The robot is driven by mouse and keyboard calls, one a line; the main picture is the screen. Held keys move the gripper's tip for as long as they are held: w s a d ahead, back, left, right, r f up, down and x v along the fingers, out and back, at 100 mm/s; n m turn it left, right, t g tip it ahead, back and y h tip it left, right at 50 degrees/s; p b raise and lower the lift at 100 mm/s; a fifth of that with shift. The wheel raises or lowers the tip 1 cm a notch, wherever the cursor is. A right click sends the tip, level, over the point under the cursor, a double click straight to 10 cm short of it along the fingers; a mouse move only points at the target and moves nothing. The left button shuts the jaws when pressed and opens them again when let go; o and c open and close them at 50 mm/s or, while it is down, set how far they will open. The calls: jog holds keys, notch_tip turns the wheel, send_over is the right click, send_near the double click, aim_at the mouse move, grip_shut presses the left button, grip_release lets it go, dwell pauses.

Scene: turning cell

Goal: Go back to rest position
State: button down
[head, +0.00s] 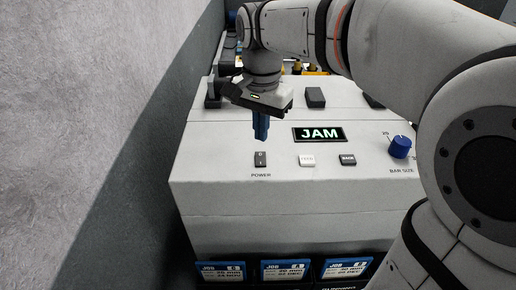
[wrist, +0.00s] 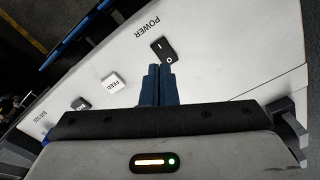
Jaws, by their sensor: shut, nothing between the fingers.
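My gripper (head: 260,136) is shut and empty, pointing down above the white machine's top panel (head: 215,150). In the head view its blue fingers are just above and behind the black POWER switch (head: 260,159). In the wrist view the closed fingertips (wrist: 159,68) are close beside the POWER switch (wrist: 163,49); I cannot tell whether they touch it. A small display (head: 319,134) on the panel reads JAM.
White FEED (head: 307,160) and black BACK (head: 347,160) buttons are right of the switch, with a blue BAR SIZE knob (head: 400,147) further right. Blue JOB cards (head: 286,272) line the front below. A grey wall (head: 125,130) stands close on the left.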

jog(key=s+d+f+n+t+b, duration=0.1)
jog(key=s+d+f+n+t, duration=0.2)
jog(key=s+d+f+n, duration=0.3)
jog(key=s+d+f, duration=0.3)
jog(key=s+d, duration=0.2)
jog(key=s, duration=0.1)
jog(key=shift+s+d, duration=0.35)
jog(key=shift+s, duration=0.05)
jog(key=shift+d+f, duration=0.1)
